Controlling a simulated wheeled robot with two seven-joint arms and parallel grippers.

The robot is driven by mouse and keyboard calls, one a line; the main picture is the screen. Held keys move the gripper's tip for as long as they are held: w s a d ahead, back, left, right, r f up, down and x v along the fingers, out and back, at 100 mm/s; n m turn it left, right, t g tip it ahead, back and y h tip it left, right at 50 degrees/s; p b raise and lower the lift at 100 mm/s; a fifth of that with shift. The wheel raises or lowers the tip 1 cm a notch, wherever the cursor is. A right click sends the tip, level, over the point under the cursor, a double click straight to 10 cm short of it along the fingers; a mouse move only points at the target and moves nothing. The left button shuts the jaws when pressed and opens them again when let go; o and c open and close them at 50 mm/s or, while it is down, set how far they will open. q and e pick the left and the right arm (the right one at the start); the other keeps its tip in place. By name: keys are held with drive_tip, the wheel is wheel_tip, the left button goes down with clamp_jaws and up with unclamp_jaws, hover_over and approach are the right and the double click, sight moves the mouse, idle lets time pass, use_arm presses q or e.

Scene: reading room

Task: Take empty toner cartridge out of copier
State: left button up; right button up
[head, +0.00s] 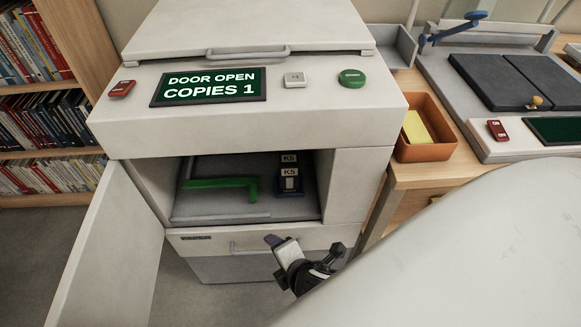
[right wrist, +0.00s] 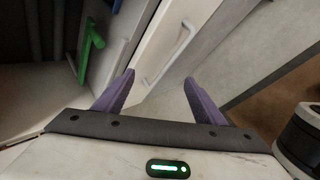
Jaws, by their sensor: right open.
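The copier (head: 345,170) stands ahead with its front door (head: 110,245) swung open to the left. Its display (head: 208,87) reads "DOOR OPEN COPIES 1". Inside the bay is a dark blue toner cartridge (head: 290,182) with K5 labels, at the right of the bay. A green lever (head: 222,183) lies to its left and also shows in the right wrist view (right wrist: 90,48). My right gripper (head: 305,251) is open and empty in front of the drawer below the bay; its purple fingers (right wrist: 158,88) are apart in the right wrist view. My left gripper is not in view.
My pale arm covers the lower right of the head view. A bookshelf (head: 45,100) stands at left. The drawer handle (right wrist: 170,55) lies ahead of the right fingers.

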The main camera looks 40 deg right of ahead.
drive_tip(key=w+d+r+n+t+h+b, duration=0.1)
drive_tip(key=w+d+r+n+t+h, duration=0.15)
drive_tip(key=w+d+n, duration=0.4)
drive_tip(key=n+t+h+b, duration=0.1)
drive_tip(key=n+t+h, duration=0.1)
drive_tip(key=n+h, duration=0.25)
approach(290, 171)
drive_tip(key=w+f, duration=0.2)
drive_tip(key=shift+n, duration=0.6)
drive_tip(key=x, duration=0.1)
drive_tip(key=b+x, duration=0.1)
drive_tip(key=x, duration=0.1)
drive_tip(key=r+x, duration=0.1)
drive_tip(key=shift+w+d+f, duration=0.15)
drive_tip(key=shift+w+d, duration=0.1)
drive_tip(key=shift+d, duration=0.3)
drive_tip(key=b+x, duration=0.1)
drive_tip(key=x, duration=0.5)
drive_tip(key=shift+d+b, duration=0.15)
drive_tip(key=shift+b, duration=0.25)
drive_tip(key=shift+c, duration=0.9)
drive_tip(key=c, duration=1.1)
drive_tip(key=shift+r, duration=0.2)
drive_tip(key=shift+c, duration=0.5)
drive_tip(key=shift+r, duration=0.1)
